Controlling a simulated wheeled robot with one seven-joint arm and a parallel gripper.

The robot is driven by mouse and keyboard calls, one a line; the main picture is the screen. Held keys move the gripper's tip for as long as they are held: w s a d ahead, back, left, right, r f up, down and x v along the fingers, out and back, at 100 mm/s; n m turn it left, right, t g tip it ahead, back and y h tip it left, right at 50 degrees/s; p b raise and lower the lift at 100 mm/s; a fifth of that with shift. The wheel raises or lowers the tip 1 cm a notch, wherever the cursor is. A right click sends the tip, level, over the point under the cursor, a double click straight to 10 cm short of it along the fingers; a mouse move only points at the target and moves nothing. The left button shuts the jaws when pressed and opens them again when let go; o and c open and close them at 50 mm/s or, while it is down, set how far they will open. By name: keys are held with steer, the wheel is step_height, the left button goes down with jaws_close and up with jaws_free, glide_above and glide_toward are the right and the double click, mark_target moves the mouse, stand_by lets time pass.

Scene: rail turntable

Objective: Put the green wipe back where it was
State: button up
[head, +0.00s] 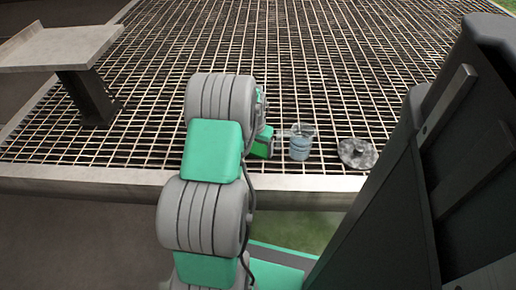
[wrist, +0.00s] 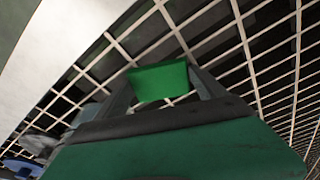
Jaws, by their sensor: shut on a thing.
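The green wipe (wrist: 158,84) is a small flat green piece in the wrist view, between the two dark fingers of my gripper (wrist: 160,92). My gripper is shut on it, and open grating shows below and around it. In the head view my gripper (head: 264,142) is low over the near edge of the grating, just left of a clear jar with bluish contents. My arm hides part of it there, and I cannot make out the wipe in that view.
The clear jar (head: 300,147) and a grey round piece with a raised middle (head: 357,154) stand on the grating to the right. A pale metal bench (head: 60,47) stands at the left. A metal rim (head: 90,184) edges the grating; its far middle is clear.

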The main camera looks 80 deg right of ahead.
mark_target(256, 154)
steer(key=shift+f, duration=0.2)
steer(key=o, duration=1.1)
steer(key=shift+o, duration=0.2)
step_height(256, 154, up, 12)
steer(key=a+p, duration=0.2)
steer(key=p, duration=0.3)
steer(key=w+a+r+n+t, duration=0.1)
steer(key=w+a+r+n, duration=0.3)
steer(key=w+a, duration=0.6)
steer(key=w+a+r+n, duration=0.4)
steer(key=w+a, duration=0.4)
steer(key=w, duration=0.4)
steer(key=w+a+r+n+t, duration=0.1)
steer(key=w+a+n, duration=0.15)
steer(key=a, duration=0.65)
steer(key=w+a+r+n, duration=0.1)
steer(key=a+n, duration=0.3)
steer(key=a, duration=0.5)
steer(key=s+a+n+y, duration=0.1)
steer(key=s+a+n, duration=0.1)
steer(key=a, duration=0.5)
steer(key=s+a+n+y, duration=0.1)
steer(key=s+a+n, duration=0.1)
steer(key=a, duration=0.5)
steer(key=shift+s+a+f+n, duration=0.3)
steer(key=shift+a+n, duration=0.1)
steer(key=shift+n, duration=0.35)
